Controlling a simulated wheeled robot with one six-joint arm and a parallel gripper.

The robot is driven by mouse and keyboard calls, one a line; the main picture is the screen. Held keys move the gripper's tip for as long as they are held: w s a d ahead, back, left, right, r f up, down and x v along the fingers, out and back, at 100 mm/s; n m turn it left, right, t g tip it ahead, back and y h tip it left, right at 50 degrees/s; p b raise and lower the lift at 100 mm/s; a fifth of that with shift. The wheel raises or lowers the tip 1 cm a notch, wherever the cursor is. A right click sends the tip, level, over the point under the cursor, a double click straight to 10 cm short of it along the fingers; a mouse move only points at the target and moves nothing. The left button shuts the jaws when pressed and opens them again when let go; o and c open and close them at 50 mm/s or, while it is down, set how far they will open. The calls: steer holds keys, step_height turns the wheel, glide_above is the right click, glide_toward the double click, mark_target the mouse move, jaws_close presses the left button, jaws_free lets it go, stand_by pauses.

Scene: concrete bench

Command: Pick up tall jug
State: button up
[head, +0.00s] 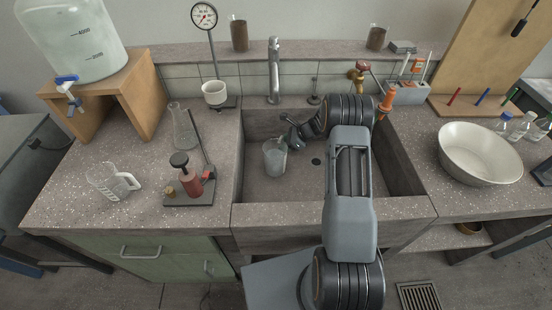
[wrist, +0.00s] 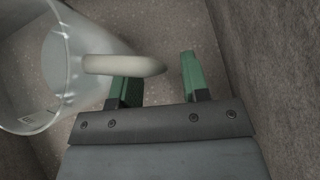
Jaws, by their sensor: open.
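A clear jug (head: 275,158) stands in the sink, at its left side. In the wrist view the clear jug (wrist: 70,75) fills the upper left, and its pale handle (wrist: 120,65) points right. My gripper (head: 290,138) is low in the sink, close to the jug's right side. In the wrist view my gripper (wrist: 158,82) is open, with green finger pads. The handle overlaps the left finger and its end reaches the gap between the fingers. I cannot tell whether they touch. A shorter, wider clear jug (head: 113,183) with a white handle stands on the left bench.
The sink walls (head: 335,214) close in around my gripper. A tap (head: 274,70) rises behind. A flask (head: 183,128) and a red-bottle stand (head: 188,199) are left of the sink; a white bowl (head: 480,153) is right.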

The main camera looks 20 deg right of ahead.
jaws_close()
stand_by(0.3)
steer(key=shift+r, duration=0.1)
